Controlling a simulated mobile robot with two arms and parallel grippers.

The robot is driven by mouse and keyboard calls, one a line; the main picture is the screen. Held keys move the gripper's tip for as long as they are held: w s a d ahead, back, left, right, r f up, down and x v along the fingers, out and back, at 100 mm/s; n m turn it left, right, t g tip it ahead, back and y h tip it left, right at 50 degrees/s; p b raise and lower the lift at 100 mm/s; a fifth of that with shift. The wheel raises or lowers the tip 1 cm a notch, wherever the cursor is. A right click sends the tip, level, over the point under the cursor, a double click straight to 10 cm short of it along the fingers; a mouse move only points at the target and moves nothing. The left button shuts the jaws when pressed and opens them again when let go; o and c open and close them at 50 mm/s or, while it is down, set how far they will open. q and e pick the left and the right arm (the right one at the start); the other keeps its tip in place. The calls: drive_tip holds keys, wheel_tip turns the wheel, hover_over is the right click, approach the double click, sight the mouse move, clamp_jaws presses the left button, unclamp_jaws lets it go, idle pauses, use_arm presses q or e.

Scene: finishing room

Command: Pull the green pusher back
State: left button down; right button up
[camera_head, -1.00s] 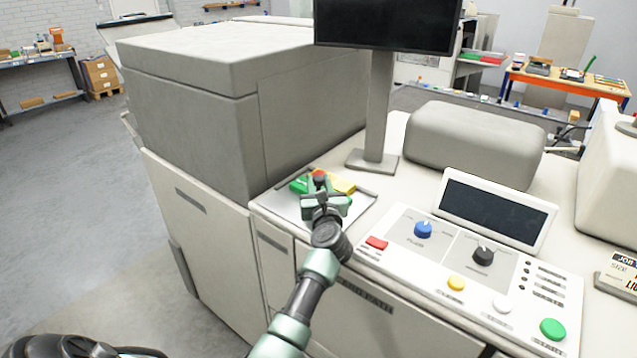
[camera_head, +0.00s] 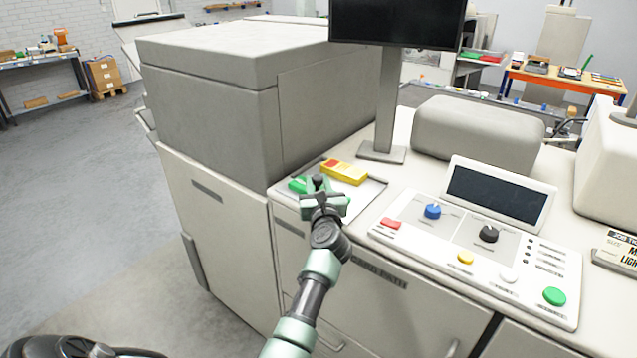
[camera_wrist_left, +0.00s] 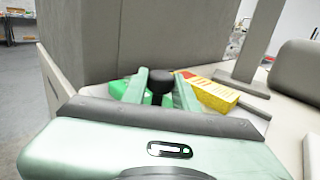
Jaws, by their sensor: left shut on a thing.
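The green pusher (camera_head: 298,184) lies on the shallow light tray (camera_head: 362,197) at the front left of the machine's top. My left gripper (camera_head: 317,187) is over it, with its fingers closed around the pusher's dark knob. In the left wrist view the black knob (camera_wrist_left: 160,77) stands between the two pale green fingers, and green parts of the pusher (camera_wrist_left: 119,88) show beside them. Much of the pusher is hidden by the gripper. My right gripper is not in view.
A yellow block with a red patch (camera_head: 345,172) lies behind the pusher, apart from it. A grey housing (camera_head: 215,110) rises at the left, and a monitor post (camera_head: 388,105) stands behind the tray. A control panel (camera_head: 480,240) with coloured buttons is at the right.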

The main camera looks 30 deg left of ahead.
use_arm(q)
drive_tip(key=c, duration=1.1)
unclamp_jaws()
drive_tip(key=shift+a+f, duration=0.2)
drive_tip(key=shift+a, duration=0.25)
drive_tip(key=v, duration=0.2)
drive_tip(key=shift+s+d, duration=0.1)
drive_tip(key=shift+d, duration=0.2)
drive_tip(key=b+v, duration=0.1)
drive_tip(key=v, duration=0.4)
drive_tip(key=shift+s+a, duration=0.1)
drive_tip(key=shift+s, duration=0.1)
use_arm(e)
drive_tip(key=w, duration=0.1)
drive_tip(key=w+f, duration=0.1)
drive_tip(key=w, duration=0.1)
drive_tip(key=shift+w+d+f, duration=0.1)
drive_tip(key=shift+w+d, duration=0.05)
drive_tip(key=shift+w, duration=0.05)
